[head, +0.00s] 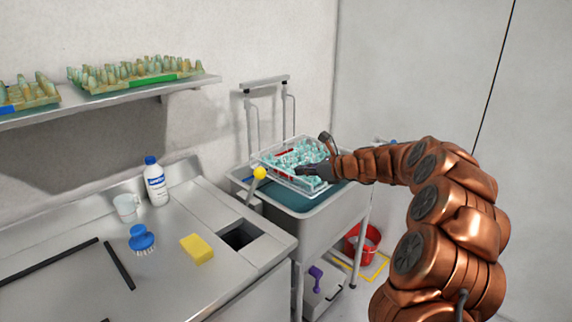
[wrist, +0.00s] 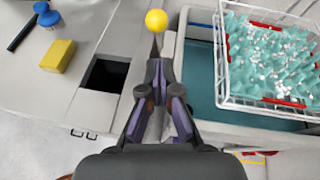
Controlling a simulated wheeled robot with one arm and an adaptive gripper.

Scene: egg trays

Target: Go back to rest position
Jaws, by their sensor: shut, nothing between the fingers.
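My gripper (wrist: 158,88) is shut and empty. In the wrist view it is over the gap between the steel counter and the sink, pointing toward a yellow ball-topped lever (wrist: 157,20). In the head view my gripper (head: 302,170) is in front of the wire basket over the sink, at the end of my copper-coloured arm, and its fingertips are small and hard to make out. The wire basket (wrist: 222,75) holds a teal egg tray (wrist: 270,60) with white bits and red clips. It also shows in the head view (head: 265,165), partly hidden by my gripper.
The sink (head: 335,205) stands right of the steel counter (head: 180,255). On the counter are a yellow sponge (head: 197,249), blue brush (head: 141,238), white bottle (head: 156,185) and cup (head: 127,208). A square opening (wrist: 104,75) lies beside the sink. A wall shelf (head: 120,98) holds egg trays.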

